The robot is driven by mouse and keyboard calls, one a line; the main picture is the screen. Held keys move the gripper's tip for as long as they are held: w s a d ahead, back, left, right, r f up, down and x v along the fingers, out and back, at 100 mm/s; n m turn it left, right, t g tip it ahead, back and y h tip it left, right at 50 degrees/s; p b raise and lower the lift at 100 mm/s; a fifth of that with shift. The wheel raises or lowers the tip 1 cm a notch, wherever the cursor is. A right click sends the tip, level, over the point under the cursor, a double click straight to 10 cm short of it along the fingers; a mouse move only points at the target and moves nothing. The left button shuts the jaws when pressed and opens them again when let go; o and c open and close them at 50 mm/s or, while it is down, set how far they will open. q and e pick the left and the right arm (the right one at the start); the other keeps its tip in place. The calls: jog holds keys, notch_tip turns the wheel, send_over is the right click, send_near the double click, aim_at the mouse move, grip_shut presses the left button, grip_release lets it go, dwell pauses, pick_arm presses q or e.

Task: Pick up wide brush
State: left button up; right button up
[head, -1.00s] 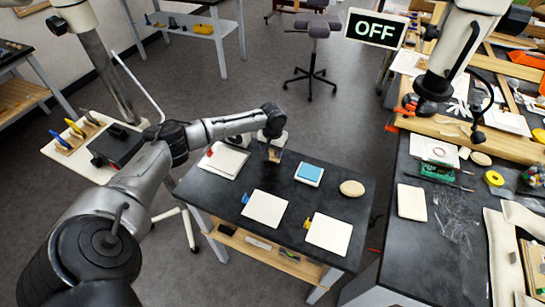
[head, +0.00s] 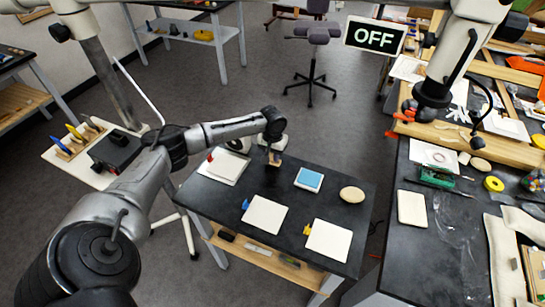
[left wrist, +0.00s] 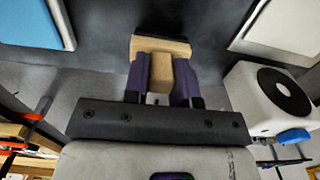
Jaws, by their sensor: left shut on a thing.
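My left gripper (head: 274,149) is over the far edge of the black table. In the left wrist view, the gripper (left wrist: 161,80) is shut, its two purple-padded fingers on either side of a pale wooden piece. This is the wide brush (left wrist: 160,48), with a broader wooden part beyond the fingertips. In the head view the brush (head: 275,160) shows as a small brown piece below the fingers. My right gripper cannot be made out.
The black table (head: 215,205) bears white tiles with red, blue and yellow tabs, a blue pad (head: 309,179) and an oval disc (head: 352,194). A white device with a black round top (left wrist: 285,92) stands close beside the gripper. The tabletop's middle is partly clear.

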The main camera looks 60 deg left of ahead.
pick_arm(q)
notch_tip(320, 180, up, 3)
jog(key=shift+f, duration=0.1)
jog(key=w+d+r+p, duration=0.1)
jog(key=w+d+r, duration=0.6)
jog(key=w, duration=0.2)
jog(key=shift+d, duration=0.3)
jog(key=o, duration=0.3)
jog(key=shift+s, duration=0.1)
jog(key=shift+c, duration=1)
